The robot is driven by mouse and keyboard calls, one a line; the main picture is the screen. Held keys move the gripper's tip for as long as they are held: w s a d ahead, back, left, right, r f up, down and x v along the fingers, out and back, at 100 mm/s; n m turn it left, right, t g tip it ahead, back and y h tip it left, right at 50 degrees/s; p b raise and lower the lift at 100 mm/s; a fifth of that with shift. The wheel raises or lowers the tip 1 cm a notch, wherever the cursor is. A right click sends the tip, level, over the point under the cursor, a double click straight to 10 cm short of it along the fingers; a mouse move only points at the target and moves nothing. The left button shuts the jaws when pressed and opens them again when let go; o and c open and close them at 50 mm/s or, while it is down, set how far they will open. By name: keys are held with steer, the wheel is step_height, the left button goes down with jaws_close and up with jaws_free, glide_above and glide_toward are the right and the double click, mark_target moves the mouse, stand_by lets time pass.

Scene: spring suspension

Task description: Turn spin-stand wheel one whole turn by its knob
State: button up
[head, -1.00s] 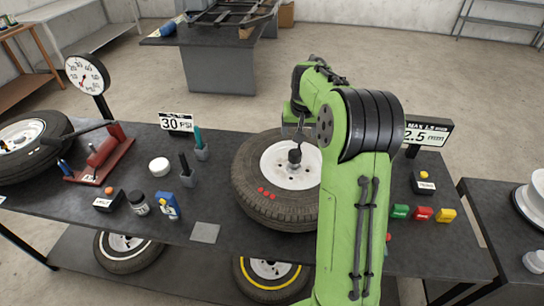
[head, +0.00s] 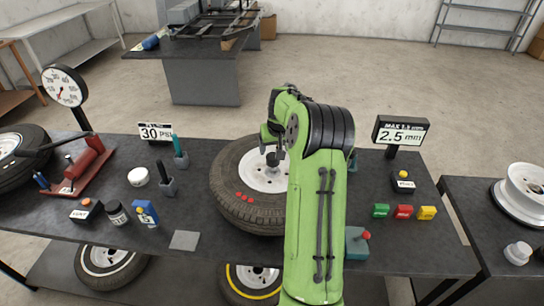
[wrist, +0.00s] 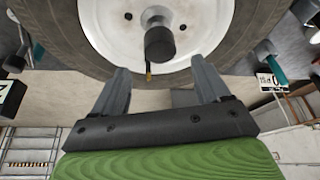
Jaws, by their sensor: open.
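The spin-stand wheel (head: 232,192), a black tyre on a white rim (head: 264,178), lies flat on the dark workbench with several red dots on its tyre. A dark cylindrical knob (wrist: 160,44) stands up from the rim in the wrist view. My gripper (wrist: 162,80) is open and empty. In the wrist view its two fingertips lie below the knob in the picture, one to each side, and the knob is not between them. In the head view my green arm hides the right side of the wheel, and the fingers are hardly visible.
A display reading 2.5 mm (head: 399,134) stands right of the wheel, with green, red and yellow blocks (head: 403,212) in front. A 30 PSI sign (head: 156,132), a dial gauge (head: 64,86) and a red pump (head: 84,162) are left. A grey square (head: 185,240) lies near the front edge.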

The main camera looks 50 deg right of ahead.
mark_target(273, 156)
steer(key=x, duration=0.6)
steer(key=shift+w+d+f, duration=0.1)
steer(key=shift+w+f, duration=0.05)
steer(key=shift+f, duration=0.15)
jaws_close()
steer(key=shift+d+n+t+y, duration=0.1)
steer(key=shift+n+t+y, duration=0.25)
steer(key=shift+n, duration=1.05)
steer(key=shift+n+y+p, duration=0.3)
steer(key=shift+n+y, duration=0.35)
steer(key=shift+n, duration=1.15)
jaws_free()
